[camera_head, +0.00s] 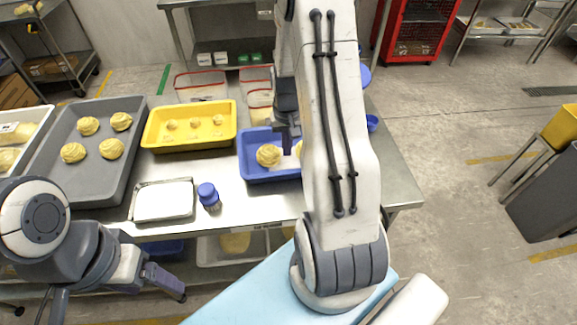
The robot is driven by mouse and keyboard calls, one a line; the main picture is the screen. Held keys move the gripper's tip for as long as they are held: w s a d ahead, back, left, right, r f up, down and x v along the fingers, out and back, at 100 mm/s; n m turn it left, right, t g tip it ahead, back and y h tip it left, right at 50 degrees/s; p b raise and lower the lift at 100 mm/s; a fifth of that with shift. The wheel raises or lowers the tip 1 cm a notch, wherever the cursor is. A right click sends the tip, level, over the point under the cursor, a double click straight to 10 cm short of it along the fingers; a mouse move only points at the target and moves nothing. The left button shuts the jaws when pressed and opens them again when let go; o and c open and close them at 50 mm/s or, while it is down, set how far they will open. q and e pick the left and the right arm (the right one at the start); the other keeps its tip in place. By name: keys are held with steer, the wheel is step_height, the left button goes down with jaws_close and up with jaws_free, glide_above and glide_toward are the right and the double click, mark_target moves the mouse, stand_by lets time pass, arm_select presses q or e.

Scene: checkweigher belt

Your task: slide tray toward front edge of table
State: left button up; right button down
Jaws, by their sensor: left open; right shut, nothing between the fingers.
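Several trays stand on the steel table (255,203). A blue tray (250,178) with pastry rolls (268,155) is at the right, partly hidden by my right arm. A yellow tray (190,145) with small dough pieces is in the middle. A large grey tray (92,160) with several rolls is at the left. A small silver tray (163,201) lies near the front edge. My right gripper (291,146) points down over the blue tray and is shut; contact with the tray cannot be told. My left gripper (172,287) is open and empty, in front of the table edge.
A blue-capped bottle (208,195) stands right of the silver tray. Clear red-rimmed containers (200,86) stand behind the yellow tray. A white tray (30,125) is at the far left. Bare tabletop lies in front of the blue tray.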

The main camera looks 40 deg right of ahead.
mark_target(288, 167)
step_height(288, 167, down, 4)
steer(key=shift+r, duration=0.1)
steer(key=shift+s+a+r+p, duration=0.15)
steer(key=shift+s+a+p, duration=0.55)
steer(key=shift+s, duration=0.35)
steer(key=shift+s+a, duration=0.4)
steer(key=shift+s, duration=0.25)
